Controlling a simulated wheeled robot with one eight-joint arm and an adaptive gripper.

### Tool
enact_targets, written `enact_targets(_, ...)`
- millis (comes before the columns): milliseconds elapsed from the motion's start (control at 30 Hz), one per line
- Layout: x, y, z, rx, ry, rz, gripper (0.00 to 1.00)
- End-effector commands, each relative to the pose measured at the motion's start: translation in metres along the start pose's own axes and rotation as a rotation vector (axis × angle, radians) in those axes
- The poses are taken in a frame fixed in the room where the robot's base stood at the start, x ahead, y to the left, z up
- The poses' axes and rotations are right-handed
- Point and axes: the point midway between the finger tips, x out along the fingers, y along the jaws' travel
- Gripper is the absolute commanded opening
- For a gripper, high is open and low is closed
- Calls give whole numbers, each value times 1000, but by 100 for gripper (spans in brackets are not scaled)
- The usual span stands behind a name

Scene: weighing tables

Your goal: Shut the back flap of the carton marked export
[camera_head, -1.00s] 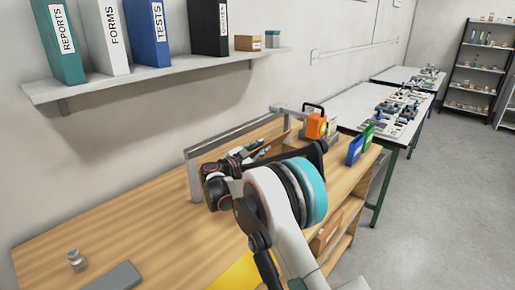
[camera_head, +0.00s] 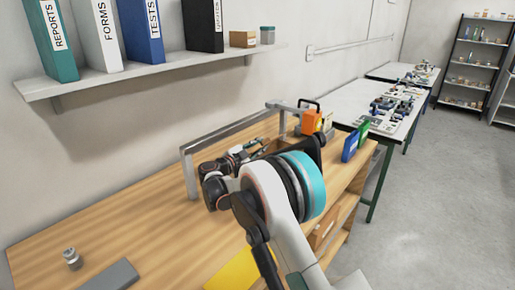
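A small brown piece, perhaps part of a carton (camera_head: 273,147), shows just beyond my wrist under the metal rail. No export marking can be read, and I cannot tell which flaps are open or shut. My gripper (camera_head: 258,146) is at the far end of my dark wrist, near that brown piece. Its fingers are small and partly covered, so I cannot tell whether they are open or touching anything.
A grey metal rail (camera_head: 228,133) stands along the table's back. An orange device (camera_head: 311,122) and blue (camera_head: 350,146) and green (camera_head: 363,132) upright items stand beyond my arm. A jar (camera_head: 72,259), a grey slab (camera_head: 110,275) and a yellow sheet (camera_head: 238,272) lie nearer.

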Motion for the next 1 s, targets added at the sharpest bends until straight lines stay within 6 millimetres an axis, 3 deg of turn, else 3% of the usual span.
enact_targets(33, 0, -1, -1, -1, 1, -2, 31)
enact_targets(67, 0, -1, -1, -1, 1, -2, 37)
enact_targets(400, -1, 0, 0, -1, 0, 0, 37)
enact_targets(533, -10, -1, 0, -1, -1, -1, 37)
enact_targets(1000, -96, -1, 1, -1, -1, -2, 37)
